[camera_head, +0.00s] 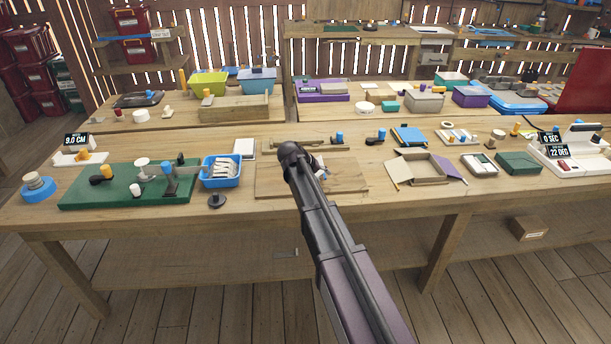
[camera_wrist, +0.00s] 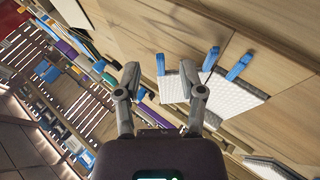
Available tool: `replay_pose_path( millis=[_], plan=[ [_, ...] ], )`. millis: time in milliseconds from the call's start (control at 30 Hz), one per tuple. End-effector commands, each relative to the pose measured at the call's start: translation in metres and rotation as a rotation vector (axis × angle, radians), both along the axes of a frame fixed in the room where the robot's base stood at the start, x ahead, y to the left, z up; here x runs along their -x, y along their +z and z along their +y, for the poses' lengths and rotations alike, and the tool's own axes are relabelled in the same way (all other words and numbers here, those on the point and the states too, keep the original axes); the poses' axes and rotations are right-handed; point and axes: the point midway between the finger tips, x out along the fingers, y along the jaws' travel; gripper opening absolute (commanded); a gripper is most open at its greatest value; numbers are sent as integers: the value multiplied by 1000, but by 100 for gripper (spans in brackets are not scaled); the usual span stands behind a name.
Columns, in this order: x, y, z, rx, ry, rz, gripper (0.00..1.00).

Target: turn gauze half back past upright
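My gripper (camera_wrist: 160,72) shows in the wrist view with its two fingers spread apart and nothing seen held between them. Beyond the fingers are white, finely textured panels that look like the gauze halves. I cannot tell how far either panel is tilted. In the head view my arm mostly hides this spot.
A wooden board (camera_head: 345,179) lies under my arm's end. A blue bin of white items (camera_head: 221,184) and a green mat (camera_head: 85,197) are left of it. An open cardboard box (camera_head: 418,167) and a dark green box (camera_head: 518,162) stand to the right.

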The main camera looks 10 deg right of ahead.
Motion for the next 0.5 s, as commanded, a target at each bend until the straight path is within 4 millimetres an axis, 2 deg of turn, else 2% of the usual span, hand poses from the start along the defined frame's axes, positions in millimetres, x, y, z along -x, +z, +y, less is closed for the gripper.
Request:
replay_pose_path(
  millis=[267,500],
  plan=[
    [2,1,0,0,0,0,51],
    [16,6,3,0,0,0,51]
  ],
)
